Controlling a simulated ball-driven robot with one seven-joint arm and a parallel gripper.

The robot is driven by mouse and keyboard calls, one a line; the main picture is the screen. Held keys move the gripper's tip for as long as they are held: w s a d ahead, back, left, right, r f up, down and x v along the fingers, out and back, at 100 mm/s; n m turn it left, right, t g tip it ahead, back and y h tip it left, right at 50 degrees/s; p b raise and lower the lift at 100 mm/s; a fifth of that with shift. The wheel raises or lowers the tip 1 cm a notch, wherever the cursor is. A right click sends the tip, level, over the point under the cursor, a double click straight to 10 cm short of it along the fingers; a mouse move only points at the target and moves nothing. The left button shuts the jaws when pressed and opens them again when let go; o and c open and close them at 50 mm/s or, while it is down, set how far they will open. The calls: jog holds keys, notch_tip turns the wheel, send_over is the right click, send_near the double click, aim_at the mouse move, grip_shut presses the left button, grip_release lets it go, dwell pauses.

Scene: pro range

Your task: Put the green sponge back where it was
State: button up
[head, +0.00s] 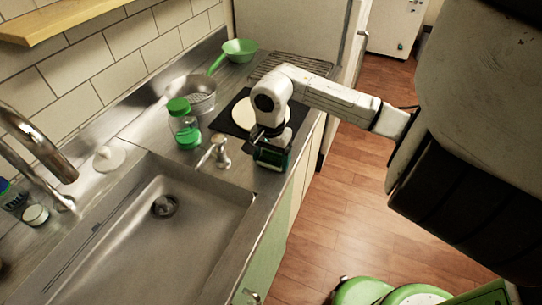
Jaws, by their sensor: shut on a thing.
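My gripper (271,148) points down over the counter strip at the right of the sink, near the counter's front edge. It is shut on a dark green block, which looks like the green sponge (272,159). The gripper and its shadow partly hide the sponge. I cannot tell whether the sponge touches the counter.
A green-lidded jar (184,125), a metal strainer (192,95), a green ladle-like bowl (238,50) and a pale plate (244,112) on a dark mat stand behind.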

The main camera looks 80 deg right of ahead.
aim_at(271, 154)
jog(key=shift+f, duration=0.2)
jog(key=o, duration=0.9)
jog(key=shift+r, duration=0.1)
jog(key=shift+r, duration=0.1)
jog(key=shift+r+p, duration=0.2)
jog(key=shift+p, duration=0.15)
notch_tip(271, 154, up, 12)
jog(key=b, duration=0.3)
jog(key=shift+f, duration=0.15)
